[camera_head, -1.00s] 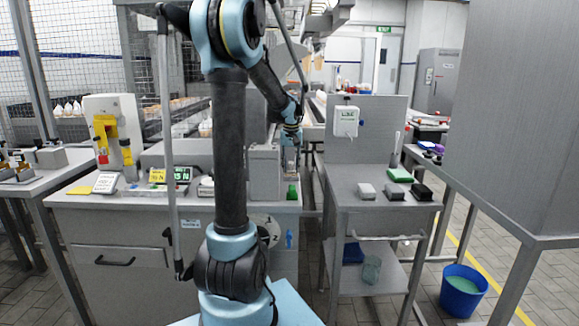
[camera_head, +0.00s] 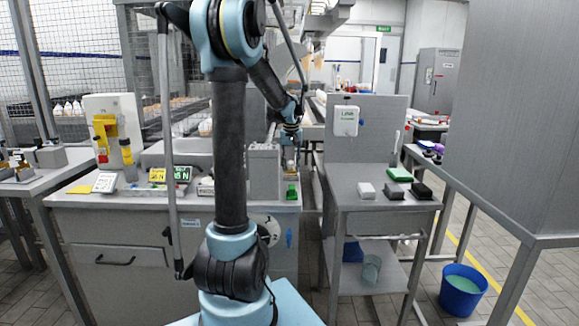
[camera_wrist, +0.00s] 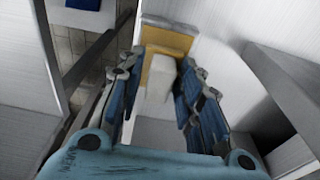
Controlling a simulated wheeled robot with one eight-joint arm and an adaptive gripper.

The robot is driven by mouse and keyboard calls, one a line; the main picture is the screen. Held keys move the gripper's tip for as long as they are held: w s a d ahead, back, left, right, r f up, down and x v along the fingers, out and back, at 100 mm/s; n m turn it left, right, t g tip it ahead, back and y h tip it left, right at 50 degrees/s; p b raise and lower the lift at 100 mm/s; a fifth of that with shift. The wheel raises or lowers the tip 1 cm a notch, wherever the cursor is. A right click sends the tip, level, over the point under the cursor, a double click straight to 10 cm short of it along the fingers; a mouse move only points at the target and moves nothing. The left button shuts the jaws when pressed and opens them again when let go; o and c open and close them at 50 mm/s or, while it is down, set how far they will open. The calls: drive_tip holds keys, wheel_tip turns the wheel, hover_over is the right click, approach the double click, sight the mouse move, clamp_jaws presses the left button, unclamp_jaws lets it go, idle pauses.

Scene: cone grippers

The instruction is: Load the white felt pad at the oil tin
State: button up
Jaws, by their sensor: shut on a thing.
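My gripper (camera_head: 290,150) points down at the right end of the long bench, mostly small in the head view. In the wrist view my gripper (camera_wrist: 158,95) has blue fingers on both sides of a whitish block (camera_wrist: 160,72), which looks like the white felt pad. The fingers' contact with it is partly hidden. Just beyond the block is a tan-yellow surface (camera_wrist: 168,40); I cannot tell whether they touch. A small green-fronted thing (camera_head: 291,192) stands below my gripper on the bench. I cannot tell for certain that it is the oil tin.
A grey box-like housing (camera_head: 264,170) stands just left of my gripper. A side cart holds a white block (camera_head: 367,191), a grey block (camera_head: 393,192), a black block (camera_head: 420,191) and a green pad (camera_head: 399,174). A lit green force display (camera_head: 182,174) stands on the bench. A blue bucket (camera_head: 463,290) is on the floor.

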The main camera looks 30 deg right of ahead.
sight(291, 162)
drive_tip(key=shift+r, duration=3.45)
drive_tip(key=shift+s, duration=0.15)
